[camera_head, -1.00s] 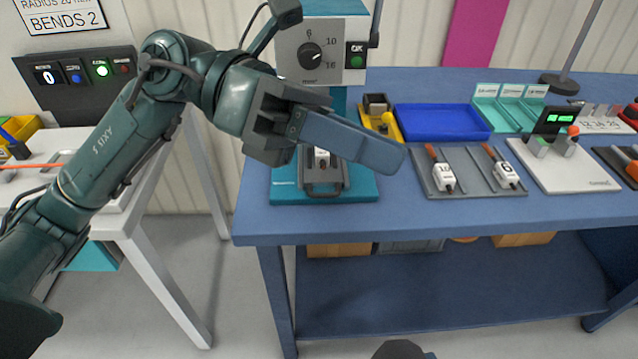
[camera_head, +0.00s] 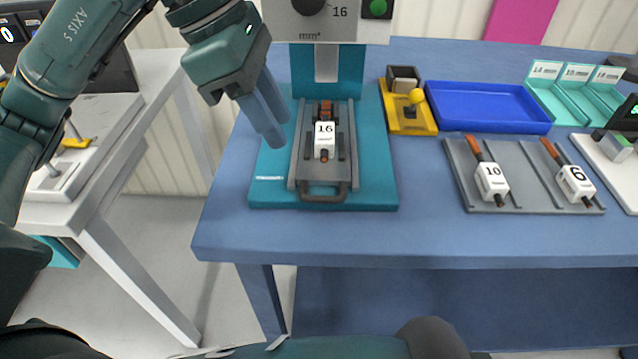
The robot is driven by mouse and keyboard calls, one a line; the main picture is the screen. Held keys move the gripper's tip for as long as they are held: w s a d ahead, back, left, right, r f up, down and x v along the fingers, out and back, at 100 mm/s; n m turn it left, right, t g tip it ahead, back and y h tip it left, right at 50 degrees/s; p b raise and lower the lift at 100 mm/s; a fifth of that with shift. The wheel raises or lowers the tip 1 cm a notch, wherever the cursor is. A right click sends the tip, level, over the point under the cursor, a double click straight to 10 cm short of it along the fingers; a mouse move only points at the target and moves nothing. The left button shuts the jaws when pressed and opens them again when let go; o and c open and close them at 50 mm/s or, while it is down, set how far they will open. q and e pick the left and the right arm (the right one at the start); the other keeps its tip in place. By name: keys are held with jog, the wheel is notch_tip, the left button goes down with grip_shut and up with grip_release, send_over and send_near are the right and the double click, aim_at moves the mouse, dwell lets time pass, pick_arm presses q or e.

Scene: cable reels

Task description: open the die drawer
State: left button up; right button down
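The die drawer (camera_head: 341,177) is a grey tray with a dark grey front handle (camera_head: 323,194). It lies on the teal base (camera_head: 376,190) of the press, with the handle just inside the base's front edge. A white die marked 16 (camera_head: 324,140), with an orange-brown part behind it, sits in the drawer. My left gripper (camera_head: 275,133) is above the left side of the base, left of the drawer and behind its handle, with fingers pointing down. The blue-grey fingers overlap in this view, so their gap cannot be judged. Nothing shows between them. My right gripper is not in view.
A yellow holder (camera_head: 410,128) and a blue tray (camera_head: 487,98) stand right of the press. A grey rack (camera_head: 522,190) holds dies marked 10 and 6. The blue table (camera_head: 420,232) is clear in front of the base. A white table (camera_head: 115,180) stands left.

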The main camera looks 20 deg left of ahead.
aim_at(322, 197)
pick_arm(q)
jog(key=x, duration=1.2)
jog(key=shift+d+b, duration=0.15)
jog(key=shift+b, duration=0.15)
jog(key=shift+c, duration=0.2)
grip_shut()
